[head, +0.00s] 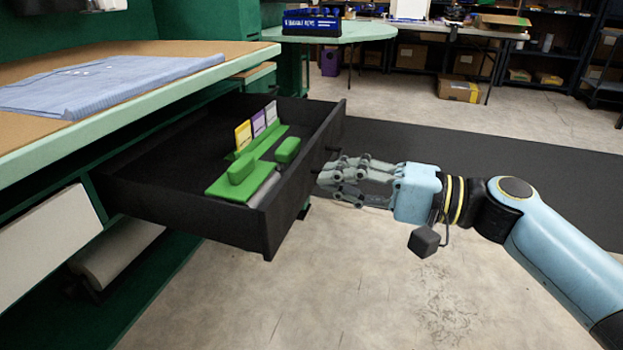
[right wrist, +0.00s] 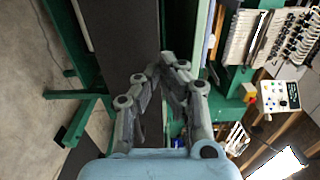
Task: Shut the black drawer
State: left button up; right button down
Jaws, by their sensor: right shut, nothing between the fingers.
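The black drawer (head: 150,190) stands well out from the bench at the left in the head view. Green pieces (head: 240,180) and several upright coloured cards (head: 257,125) lie inside it. My right gripper (head: 322,178) is shut and empty, just outside the drawer's front panel (head: 303,180), pointing at it. I cannot tell whether the fingertips touch the panel. In the right wrist view the fingers (right wrist: 163,68) come together beside a dark panel (right wrist: 128,40) that looks like the drawer front. My left gripper is not in view.
The bench top (head: 150,55) with blue folded cloth (head: 100,85) overhangs the drawer. A white drawer front (head: 45,245) and a roll (head: 115,250) sit below. A round-cornered table (head: 340,32) stands behind. The floor (head: 350,290) in front is clear, with a dark mat (head: 450,145).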

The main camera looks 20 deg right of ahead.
aim_at(294, 173)
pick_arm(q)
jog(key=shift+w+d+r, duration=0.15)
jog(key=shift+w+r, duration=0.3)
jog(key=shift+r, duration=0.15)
pick_arm(e)
jog(key=shift+x, duration=1.95)
